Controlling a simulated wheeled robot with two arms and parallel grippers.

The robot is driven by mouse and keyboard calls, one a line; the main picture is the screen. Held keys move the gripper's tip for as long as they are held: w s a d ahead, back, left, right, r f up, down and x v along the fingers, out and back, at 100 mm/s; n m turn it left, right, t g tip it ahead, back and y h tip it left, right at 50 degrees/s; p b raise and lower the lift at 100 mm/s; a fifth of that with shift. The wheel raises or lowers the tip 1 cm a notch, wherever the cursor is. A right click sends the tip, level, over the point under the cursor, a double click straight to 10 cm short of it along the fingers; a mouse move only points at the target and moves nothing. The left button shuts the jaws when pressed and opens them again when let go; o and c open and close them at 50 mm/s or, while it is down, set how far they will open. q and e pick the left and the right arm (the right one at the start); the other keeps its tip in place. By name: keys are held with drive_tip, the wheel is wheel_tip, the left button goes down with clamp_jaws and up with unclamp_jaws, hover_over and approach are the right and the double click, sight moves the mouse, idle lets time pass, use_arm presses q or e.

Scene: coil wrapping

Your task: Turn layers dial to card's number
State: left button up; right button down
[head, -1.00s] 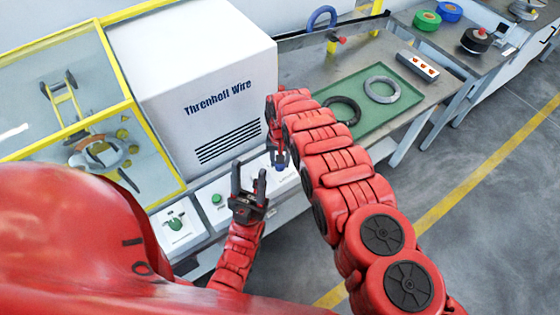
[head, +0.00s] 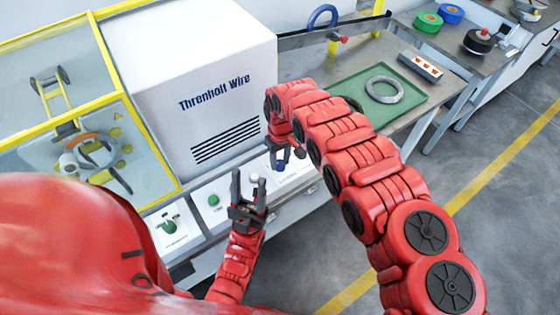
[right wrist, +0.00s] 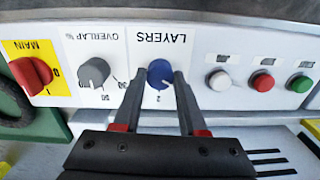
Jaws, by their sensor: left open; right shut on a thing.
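The blue LAYERS dial (right wrist: 160,72) is on the white control panel and appears upside down in the right wrist view. My right gripper (right wrist: 158,78) has one finger on each side of it and is shut on it. A small mark shows at the dial's edge, but I cannot read its setting surely. In the head view my right gripper (head: 279,160) is at the panel, with the blue dial partly hidden. My left gripper (head: 248,188) is open and empty in front of the panel. I cannot make out a card with a number.
The grey OVERLAP knob (right wrist: 94,72) and red MAIN switch (right wrist: 31,75) are beside the dial; white, red and green (right wrist: 299,84) buttons are opposite. A yellow-framed enclosure (head: 150,150) stands left of the white cabinet (head: 205,90). A green tray (head: 408,112) holds a grey ring (head: 370,89).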

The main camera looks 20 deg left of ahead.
idle(0.4)
drive_tip(key=shift+c, duration=2.3)
unclamp_jaws()
drive_tip(key=shift+w+r, duration=0.1)
drive_tip(key=shift+r, duration=0.25)
wheel_tip(320, 180, up, 7)
drive_tip(key=shift+w+d+f+b, duration=0.1)
drive_tip(key=shift+b, duration=0.9)
wheel_tip(320, 180, up, 4)
drive_tip(key=p, duration=0.1)
wheel_tip(320, 180, up, 6)
drive_tip(key=b, duration=0.1)
hover_over(281, 162)
drive_tip(key=shift+f, duration=0.1)
